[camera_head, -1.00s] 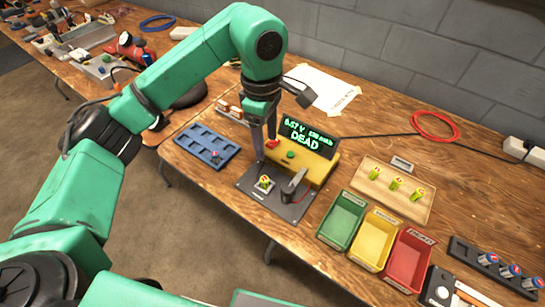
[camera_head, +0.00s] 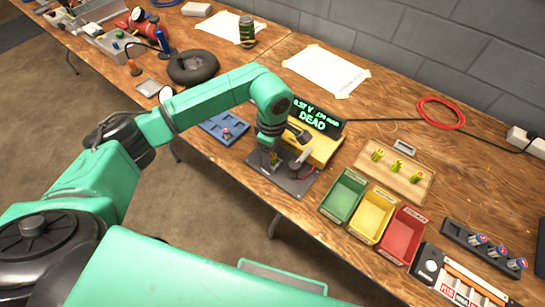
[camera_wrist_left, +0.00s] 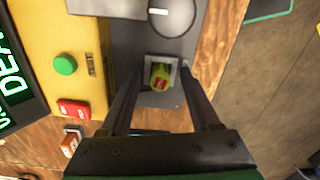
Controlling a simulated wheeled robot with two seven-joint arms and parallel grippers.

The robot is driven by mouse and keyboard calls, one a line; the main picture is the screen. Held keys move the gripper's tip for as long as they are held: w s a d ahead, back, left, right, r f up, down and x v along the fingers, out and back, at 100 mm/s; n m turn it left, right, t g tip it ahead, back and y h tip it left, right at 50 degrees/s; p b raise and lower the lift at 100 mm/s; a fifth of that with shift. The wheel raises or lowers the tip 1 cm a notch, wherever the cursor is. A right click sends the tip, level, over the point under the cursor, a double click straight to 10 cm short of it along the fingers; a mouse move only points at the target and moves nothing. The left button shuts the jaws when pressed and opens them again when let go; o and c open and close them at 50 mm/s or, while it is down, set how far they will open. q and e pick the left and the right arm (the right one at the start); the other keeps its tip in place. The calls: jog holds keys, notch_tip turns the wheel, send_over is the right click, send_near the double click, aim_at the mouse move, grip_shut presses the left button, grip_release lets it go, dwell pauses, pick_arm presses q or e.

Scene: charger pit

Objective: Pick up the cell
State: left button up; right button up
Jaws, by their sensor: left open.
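The cell (camera_wrist_left: 160,77), yellow-green with a red mark on top, stands in a small square holder on the dark tester plate (camera_wrist_left: 131,42). My left gripper (camera_head: 272,160) is over this plate and points down. In the left wrist view, my open left gripper (camera_wrist_left: 162,74) has one finger on each side of the cell; I cannot tell whether either touches it. In the head view the gripper largely hides the cell. The yellow tester (camera_head: 320,147) has a display (camera_head: 312,116) reading DEAD in green. My right gripper is not in view.
Right of the tester are green (camera_head: 343,194), yellow (camera_head: 371,216) and red (camera_head: 403,235) bins. A wooden board (camera_head: 407,186) holds several green cells. A blue tray (camera_head: 222,129) lies left of the plate. A black rack (camera_head: 459,235) with capped cells stands at the right.

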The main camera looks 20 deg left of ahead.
pick_arm(q)
grip_shut()
jog(key=shift+r, duration=0.1)
